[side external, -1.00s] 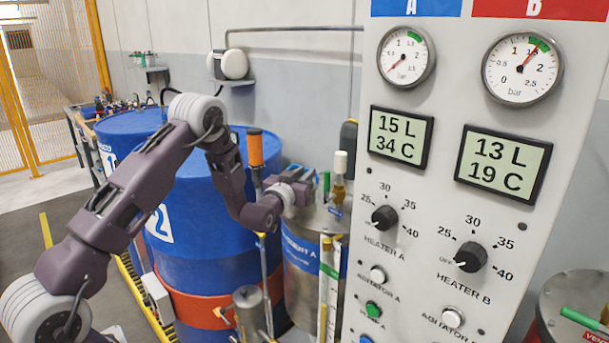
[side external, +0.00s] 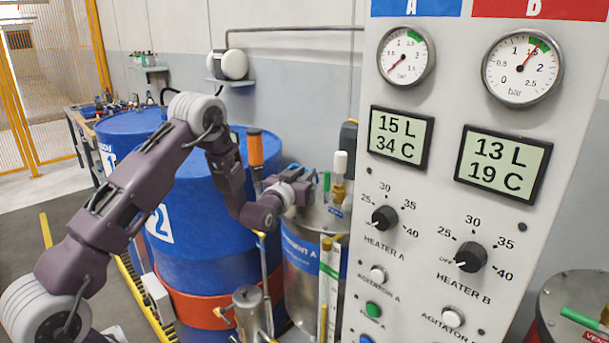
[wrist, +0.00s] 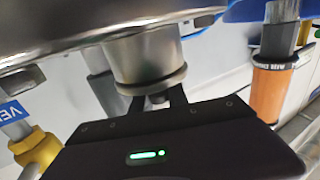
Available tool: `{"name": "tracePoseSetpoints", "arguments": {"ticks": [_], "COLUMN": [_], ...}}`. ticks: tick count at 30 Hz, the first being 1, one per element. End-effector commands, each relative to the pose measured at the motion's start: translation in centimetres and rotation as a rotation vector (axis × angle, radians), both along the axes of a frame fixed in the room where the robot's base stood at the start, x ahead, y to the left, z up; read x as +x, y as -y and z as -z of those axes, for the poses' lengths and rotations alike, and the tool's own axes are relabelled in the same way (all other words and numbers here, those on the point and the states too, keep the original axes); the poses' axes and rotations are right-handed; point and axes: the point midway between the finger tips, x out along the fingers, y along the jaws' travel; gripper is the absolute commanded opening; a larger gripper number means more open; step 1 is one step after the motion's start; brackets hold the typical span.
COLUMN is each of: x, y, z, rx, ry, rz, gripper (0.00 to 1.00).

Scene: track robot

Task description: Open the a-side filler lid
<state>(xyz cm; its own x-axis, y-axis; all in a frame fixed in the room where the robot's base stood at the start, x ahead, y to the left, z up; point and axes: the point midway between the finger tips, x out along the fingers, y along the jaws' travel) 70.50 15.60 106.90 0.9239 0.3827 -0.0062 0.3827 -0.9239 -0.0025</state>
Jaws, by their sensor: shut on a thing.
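The component A tank (side external: 300,258) is a steel drum with a blue band, left of the control panel. My gripper (side external: 307,190) is over its top, beside the green-handled vent valve. In the wrist view, a short metal filler neck with a rounded rim (wrist: 150,72) stands out from the tank's steel top (wrist: 60,28). My gripper (wrist: 159,100) has its two dark fingers closed around a small knob (wrist: 158,98) at the end of the lid. The fingers hide most of the knob. I see no clear gap between lid and neck.
An orange-handled part (side external: 256,150) rises close left of my gripper and shows at right in the wrist view (wrist: 272,92). A brass vent fitting (wrist: 38,150) is at the lower left there. Blue drums (side external: 200,230) stand left; the gauge panel (side external: 440,200) stands right.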

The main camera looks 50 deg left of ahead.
Motion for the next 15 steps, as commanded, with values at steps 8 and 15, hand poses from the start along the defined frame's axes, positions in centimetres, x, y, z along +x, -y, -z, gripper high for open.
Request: {"name": "tracePoseSetpoints", "arguments": {"ticks": [8,15], "x": [0.4,1.1], "y": [0.0,0.1], "z": [-0.4,-0.9], "rx": [0.001,0.002], "ry": [-0.101,-0.302], "rz": [0.000,0.001], "gripper": [0.00,0.00]}}
